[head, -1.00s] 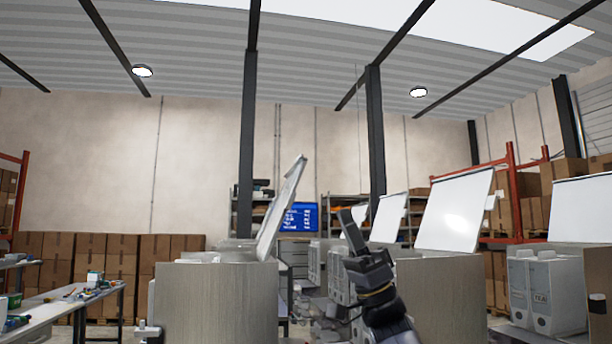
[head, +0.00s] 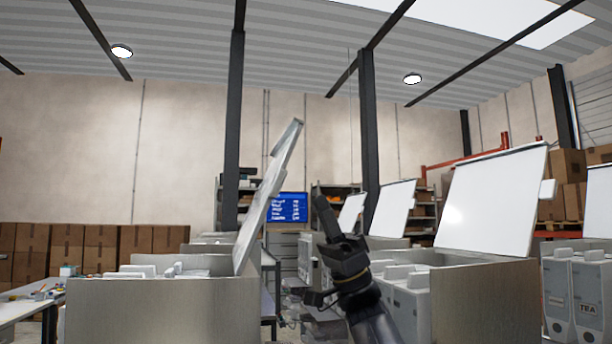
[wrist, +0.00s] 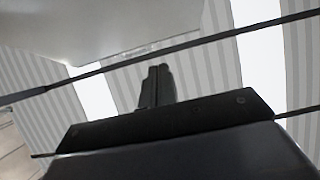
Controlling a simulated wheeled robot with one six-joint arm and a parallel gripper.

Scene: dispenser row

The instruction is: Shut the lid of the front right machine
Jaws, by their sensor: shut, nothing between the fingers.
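The front right machine (head: 487,303) is a grey metal box on the right, with pale canisters showing inside its left side. Its white lid (head: 492,203) stands raised, leaning back, with a small pale tab at its right edge. My gripper (head: 322,205) is shut and empty, pointing up in the middle of the picture, left of this machine and apart from its lid in the picture. In the wrist view the shut fingers (wrist: 157,78) point towards the ceiling. A pale flat panel (wrist: 100,28) fills the upper left there; I cannot tell which lid it is.
A left machine (head: 160,312) has its lid (head: 268,200) raised and tilted. More machines with raised lids (head: 392,208) stand behind. A workbench (head: 30,312) is at left. A narrow aisle lies between the machines.

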